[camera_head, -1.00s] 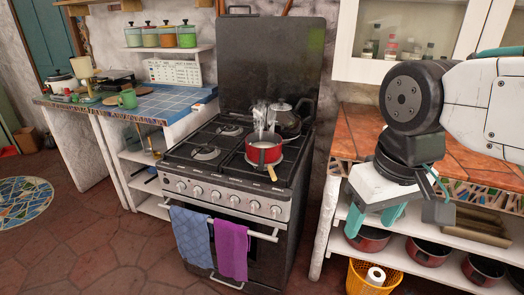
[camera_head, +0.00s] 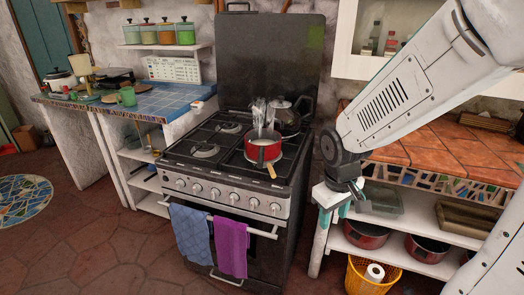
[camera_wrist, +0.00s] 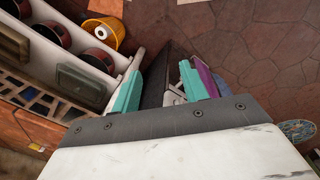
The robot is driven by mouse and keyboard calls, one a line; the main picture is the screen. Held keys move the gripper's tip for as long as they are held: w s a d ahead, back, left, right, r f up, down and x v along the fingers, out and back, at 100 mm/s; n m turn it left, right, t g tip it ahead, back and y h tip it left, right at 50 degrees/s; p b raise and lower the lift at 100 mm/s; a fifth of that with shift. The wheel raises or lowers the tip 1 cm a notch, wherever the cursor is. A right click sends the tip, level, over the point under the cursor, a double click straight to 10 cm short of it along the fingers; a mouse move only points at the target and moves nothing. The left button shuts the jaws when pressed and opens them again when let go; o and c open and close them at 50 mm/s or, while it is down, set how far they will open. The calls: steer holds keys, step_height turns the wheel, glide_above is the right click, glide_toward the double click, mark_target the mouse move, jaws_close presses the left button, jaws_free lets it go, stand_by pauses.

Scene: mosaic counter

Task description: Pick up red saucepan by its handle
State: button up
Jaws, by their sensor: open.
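The red saucepan (camera_head: 263,147) sits on the front right part of the stove top (camera_head: 200,150), with steam rising from it and pale contents inside. Its light wooden handle (camera_head: 271,171) points toward the front edge of the stove. The saucepan does not show in the wrist view.
Blue (camera_head: 190,234) and purple (camera_head: 230,246) towels hang on the oven rail. A tiled counter (camera_head: 445,150) with shelves of pots stands at right, above a yellow basket (camera_head: 373,275). Floor in front is clear.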

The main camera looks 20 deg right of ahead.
steer(key=w+f+n+t, duration=0.4)
steer(key=w+f, duration=0.5)
steer(key=w, duration=0.1)
steer(key=n+t+y, duration=0.8)
steer(key=n+t, duration=0.4)
steer(key=n, duration=0.1)
glide_toward(260, 156)
steer(key=w+a+f, duration=0.1)
steer(key=w, duration=0.1)
steer(key=x, duration=0.7)
steer(key=shift+w, duration=0.35)
jaws_close()
steer(key=shift+r+t, duration=0.15)
steer(key=shift+t, duration=0.15)
